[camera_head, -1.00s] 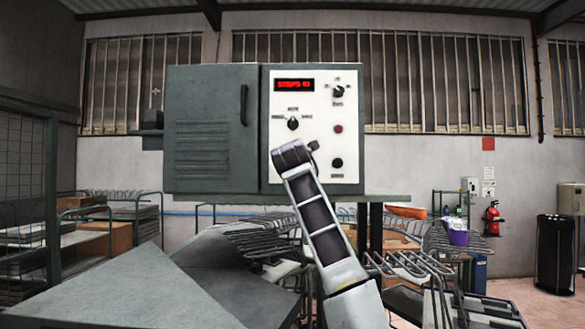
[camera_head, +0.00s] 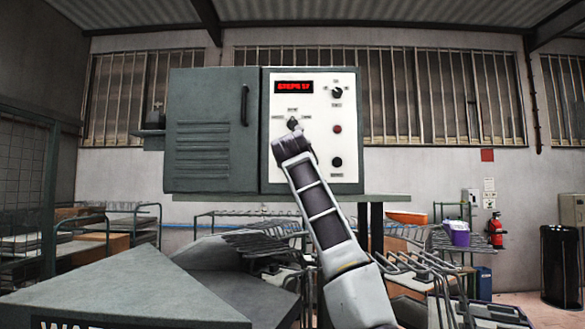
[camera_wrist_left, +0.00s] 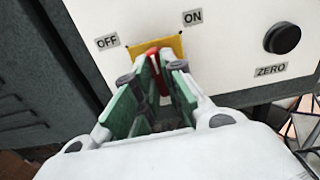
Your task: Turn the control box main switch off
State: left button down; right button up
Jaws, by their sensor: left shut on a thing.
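The grey control box (camera_head: 210,150) stands on a ledge with its white front panel (camera_head: 318,115) facing me. My arm covers the panel's lower left in the head view, so the main switch is hidden there. In the left wrist view the switch shows as a red handle (camera_wrist_left: 162,84) on a yellow plate (camera_wrist_left: 172,43), between an OFF label (camera_wrist_left: 107,41) and an ON label (camera_wrist_left: 192,17). My left gripper (camera_wrist_left: 152,72) is shut on the red handle, one green-padded finger on each side. The handle's exact setting is hard to tell. My right gripper is not in view.
A black button (camera_wrist_left: 282,37) labelled ZERO lies right of the switch. The panel also has a red display (camera_head: 294,87) and rotary knobs (camera_head: 337,93). Wire racks (camera_head: 265,243) and an orange item (camera_head: 407,218) are below and behind. A grey surface (camera_head: 130,290) fills the lower left.

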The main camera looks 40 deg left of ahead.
pick_arm(q)
jog(key=n+b, duration=0.2)
jog(key=n, duration=0.6)
jog(key=shift+n, duration=0.4)
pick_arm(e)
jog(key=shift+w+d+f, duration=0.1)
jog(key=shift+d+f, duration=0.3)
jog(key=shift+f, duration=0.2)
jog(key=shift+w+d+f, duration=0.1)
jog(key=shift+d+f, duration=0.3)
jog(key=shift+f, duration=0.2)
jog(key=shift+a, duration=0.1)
pick_arm(q)
jog(key=c, duration=1.5)
grip_release()
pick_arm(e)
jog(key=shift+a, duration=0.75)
